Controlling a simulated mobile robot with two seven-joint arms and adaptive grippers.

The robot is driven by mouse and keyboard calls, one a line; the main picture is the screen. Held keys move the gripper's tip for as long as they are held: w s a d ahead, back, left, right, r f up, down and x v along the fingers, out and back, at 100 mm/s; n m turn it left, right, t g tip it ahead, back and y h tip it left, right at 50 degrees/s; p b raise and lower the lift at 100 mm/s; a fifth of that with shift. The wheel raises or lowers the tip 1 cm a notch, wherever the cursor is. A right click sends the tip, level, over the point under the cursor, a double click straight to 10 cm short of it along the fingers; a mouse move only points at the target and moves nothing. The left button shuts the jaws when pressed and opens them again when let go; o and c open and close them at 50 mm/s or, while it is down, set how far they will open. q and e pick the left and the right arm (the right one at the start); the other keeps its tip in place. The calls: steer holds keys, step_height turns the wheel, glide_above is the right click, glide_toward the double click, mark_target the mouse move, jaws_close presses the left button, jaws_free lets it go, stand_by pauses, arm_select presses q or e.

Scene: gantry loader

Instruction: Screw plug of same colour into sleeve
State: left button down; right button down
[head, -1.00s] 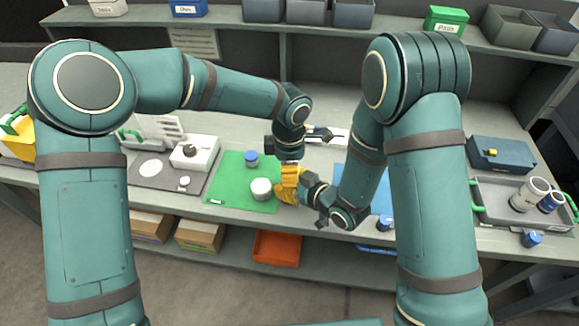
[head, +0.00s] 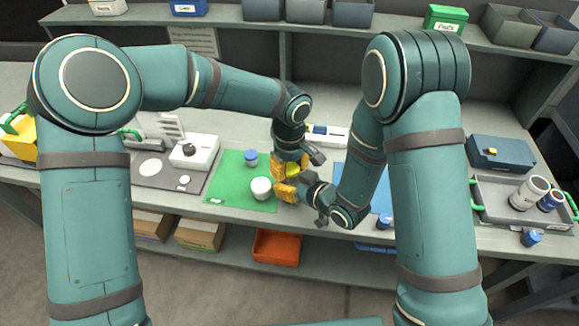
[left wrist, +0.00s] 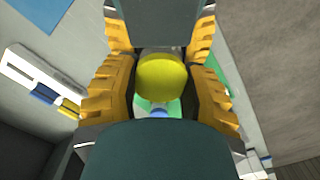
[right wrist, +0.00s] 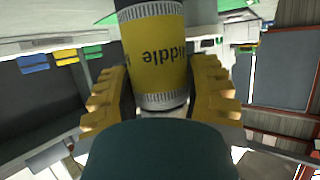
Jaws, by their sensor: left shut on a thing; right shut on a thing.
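My left gripper (head: 290,163) points down over the right edge of the green mat, with its fingers either side of a yellow plug (left wrist: 162,77). The plug's rounded face fills the gap between the fingers in the left wrist view. My right gripper (head: 284,192) is just below and in front, shut on a sleeve (right wrist: 156,55) with a yellow band reading "Middle", inverted in the right wrist view, and pale ridged rims. The two grippers are close together. Whether plug and sleeve touch or are engaged cannot be told, as the fingers hide the joint.
On the green mat (head: 232,172) stand a white cylinder (head: 261,188) and a blue-topped piece (head: 251,157). A white device (head: 194,152) stands at left. A grey tray (head: 490,205) at right holds white and blue cylinders. A blue piece (head: 531,238) lies before it.

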arm_select(q)
steer(key=m, duration=0.5)
steer(key=shift+w+m, duration=0.1)
steer(key=shift+m, duration=0.3)
steer(key=c, duration=0.5)
jaws_free()
steer(key=shift+r, duration=0.15)
steer(key=shift+r, duration=2.15)
steer(key=shift+o, duration=1)
steer(key=shift+d+r+n, duration=0.1)
steer(key=shift+r+n, duration=0.45)
steer(key=shift+n, duration=0.35)
step_height(320, 180, up, 7)
steer(key=n, duration=1)
steer(key=shift+f, duration=0.15)
